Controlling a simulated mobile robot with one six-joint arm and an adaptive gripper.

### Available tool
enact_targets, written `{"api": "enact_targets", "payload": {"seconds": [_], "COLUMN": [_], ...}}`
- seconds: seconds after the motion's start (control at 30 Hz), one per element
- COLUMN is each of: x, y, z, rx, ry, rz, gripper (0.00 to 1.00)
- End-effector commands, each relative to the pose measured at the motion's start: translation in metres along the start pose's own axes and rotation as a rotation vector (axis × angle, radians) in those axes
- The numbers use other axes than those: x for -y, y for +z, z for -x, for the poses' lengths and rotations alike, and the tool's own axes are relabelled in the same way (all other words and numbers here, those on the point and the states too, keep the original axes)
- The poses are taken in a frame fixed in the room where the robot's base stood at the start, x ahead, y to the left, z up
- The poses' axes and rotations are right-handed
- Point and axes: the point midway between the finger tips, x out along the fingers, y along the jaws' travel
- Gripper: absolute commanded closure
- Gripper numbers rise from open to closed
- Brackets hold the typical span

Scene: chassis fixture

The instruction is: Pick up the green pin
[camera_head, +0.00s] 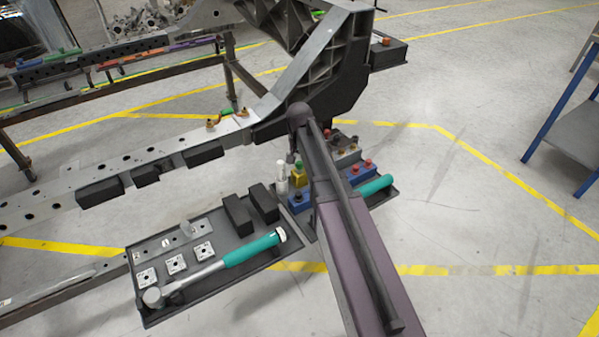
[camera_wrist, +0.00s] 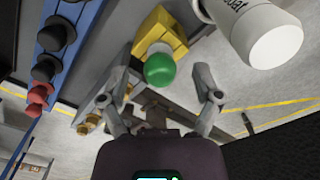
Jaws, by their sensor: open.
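The green pin (camera_wrist: 160,70) shows its round green head in the wrist view, set at a yellow block (camera_wrist: 163,35). The yellow block also shows in the head view (camera_head: 299,179), just left of my arm. My gripper (camera_wrist: 163,82) is open, with one finger on each side of the green head in the picture. The fingers look apart from it, and nothing is held. The pin's shaft is hidden.
A white bottle (camera_wrist: 268,35) stands close beside the yellow block, near my right finger. A blue holder (camera_wrist: 68,32) with dark and red knobs lies to the left. In the head view, a tray (camera_head: 215,292) holds a teal-handled hammer (camera_head: 250,248). A metal chassis rail (camera_head: 60,203) runs behind.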

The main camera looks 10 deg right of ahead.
Motion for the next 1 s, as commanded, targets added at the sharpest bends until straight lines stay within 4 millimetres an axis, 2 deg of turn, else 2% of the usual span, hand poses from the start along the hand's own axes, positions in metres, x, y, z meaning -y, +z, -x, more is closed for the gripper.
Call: {"api": "enact_targets", "payload": {"seconds": [0.67,0.77,0.93,0.97,1.0], "x": [0.0000,0.0000,0.0000,0.0000,0.0000], "y": [0.0000,0.0000,0.0000,0.0000,0.0000], "z": [-0.0033,-0.0033,-0.0033,-0.0033,-0.0033], "rx": [0.000,0.000,0.000,0.000,0.000], "ry": [0.000,0.000,0.000,0.000,0.000], "rz": [0.000,0.000,0.000,0.000,0.000], "gripper": [0.18,0.42,0.92,1.00,1.00]}}
